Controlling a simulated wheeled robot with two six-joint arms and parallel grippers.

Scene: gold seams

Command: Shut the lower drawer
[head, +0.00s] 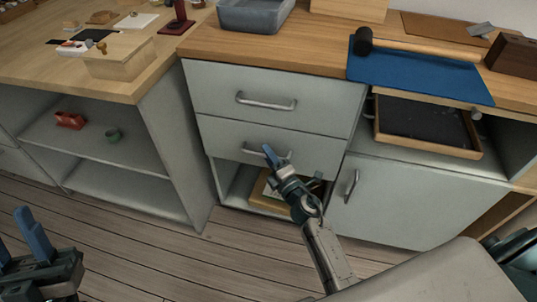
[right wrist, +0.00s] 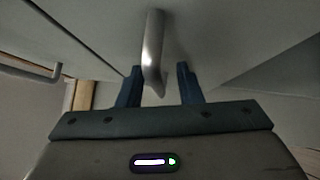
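The lower drawer (head: 228,137) is a grey front below the upper drawer (head: 215,85) in the cabinet under the wooden counter. It looks flush or nearly so; I see no clear gap. Its metal bar handle (head: 250,153) is partly hidden by my right gripper (head: 275,155). In the right wrist view the handle (right wrist: 152,50) comes down between the two blue fingers of my right gripper (right wrist: 158,86), which are apart, with space on both sides. My left gripper (head: 18,232) is at the lower left, fingers apart, empty, far from the drawer.
Below the drawer is an open compartment with a wooden tray (head: 262,195). To the right is a cupboard door with a vertical handle (head: 351,186). Above it a dark-bottomed tray (head: 425,122) sticks out. A blue mat (head: 420,77) overhangs the counter. The left floor is clear.

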